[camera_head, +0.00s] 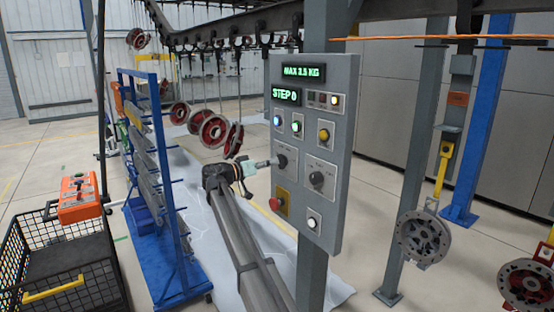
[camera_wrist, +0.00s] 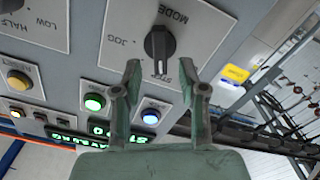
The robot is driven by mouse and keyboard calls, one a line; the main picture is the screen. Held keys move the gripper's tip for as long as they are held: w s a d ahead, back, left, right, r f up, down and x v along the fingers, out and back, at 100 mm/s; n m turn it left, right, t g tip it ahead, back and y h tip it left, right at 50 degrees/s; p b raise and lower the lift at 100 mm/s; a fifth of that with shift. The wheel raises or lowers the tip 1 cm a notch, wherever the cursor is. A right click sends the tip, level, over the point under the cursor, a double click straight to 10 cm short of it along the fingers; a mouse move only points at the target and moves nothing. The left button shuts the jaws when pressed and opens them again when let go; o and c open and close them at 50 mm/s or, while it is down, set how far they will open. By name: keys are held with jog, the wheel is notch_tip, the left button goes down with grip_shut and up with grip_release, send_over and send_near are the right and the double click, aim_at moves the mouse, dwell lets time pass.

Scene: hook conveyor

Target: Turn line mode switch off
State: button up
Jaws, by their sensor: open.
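The line mode switch (camera_wrist: 158,43) is a black rotary knob on a pale plate marked MODE, JOG and what reads as STEP. It also shows on the control panel in the head view (camera_head: 283,160). Its pointer faces down in the wrist view, towards the STEP side. The panel display (camera_head: 286,95) reads STEP 0. My gripper (camera_wrist: 160,76) is open and empty, its fingertips spread to either side of the knob's near end. In the head view my gripper (camera_head: 262,164) is just left of the knob. I cannot tell whether the fingers touch it.
The grey panel (camera_head: 343,135) also carries a second black knob (camera_head: 316,178), a red emergency button (camera_head: 279,204), and several lit buttons. A blue rack (camera_head: 150,180) and a black crate (camera_head: 60,262) stand left. Wheels hang from the overhead conveyor behind.

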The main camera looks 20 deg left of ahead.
aim_at(281, 161)
jog(key=shift+p+x, duration=0.35)
jog(key=shift+x, duration=1.5)
jog(key=shift+c, duration=0.4)
grip_shut()
